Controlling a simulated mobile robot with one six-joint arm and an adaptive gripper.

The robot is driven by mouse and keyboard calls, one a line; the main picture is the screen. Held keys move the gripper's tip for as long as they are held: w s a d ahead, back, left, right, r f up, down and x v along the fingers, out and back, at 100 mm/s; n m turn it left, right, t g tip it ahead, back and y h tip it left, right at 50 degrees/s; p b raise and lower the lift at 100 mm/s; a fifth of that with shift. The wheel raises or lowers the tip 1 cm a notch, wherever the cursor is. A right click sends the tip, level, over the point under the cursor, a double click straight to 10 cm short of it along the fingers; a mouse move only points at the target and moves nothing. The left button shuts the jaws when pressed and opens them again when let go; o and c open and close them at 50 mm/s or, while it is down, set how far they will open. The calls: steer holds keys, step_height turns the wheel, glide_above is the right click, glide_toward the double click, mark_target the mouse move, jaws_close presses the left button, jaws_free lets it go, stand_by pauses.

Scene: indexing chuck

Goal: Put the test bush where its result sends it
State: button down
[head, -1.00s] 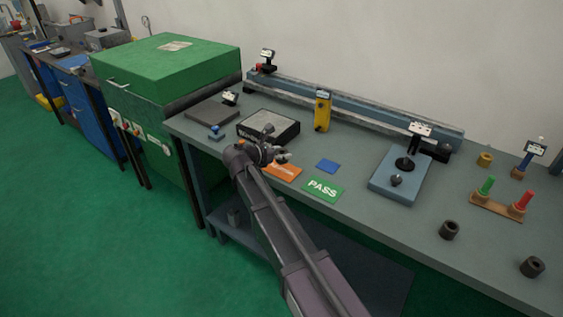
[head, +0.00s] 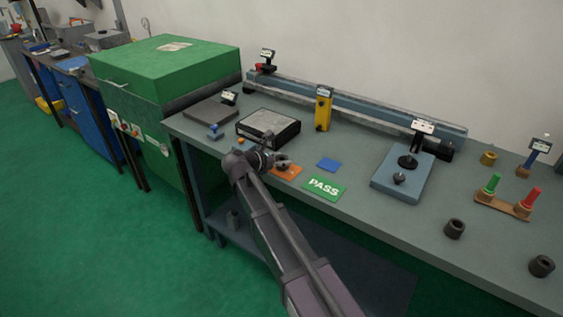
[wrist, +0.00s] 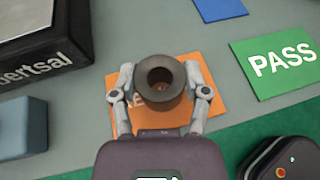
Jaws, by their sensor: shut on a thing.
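My gripper (wrist: 160,92) is shut on a dark grey ring-shaped bush (wrist: 160,83), with one finger on each side of it. The bush's bore faces the wrist camera. Bush and fingers are over the orange card (wrist: 212,110), whose lettering is mostly hidden by them. I cannot tell whether the bush touches the card. In the head view my gripper (head: 276,163) is at the orange card (head: 292,173). The green PASS card (head: 325,188) lies to its right, bare.
A blue card (head: 329,165) lies behind the PASS card. A black-sided block (head: 268,128) stands behind the gripper. Two dark bushes (head: 455,229) (head: 541,266) and a wooden stand with green and red plugs (head: 503,206) are at the right.

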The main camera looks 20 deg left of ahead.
steer(key=shift+f, duration=0.2)
steer(key=shift+c, duration=0.4)
jaws_free()
steer(key=shift+r, duration=0.1)
steer(key=shift+r, duration=0.1)
steer(key=shift+r, duration=0.1)
steer(key=p+v, duration=0.4)
steer(key=v, duration=0.8)
steer(key=shift+p, duration=0.3)
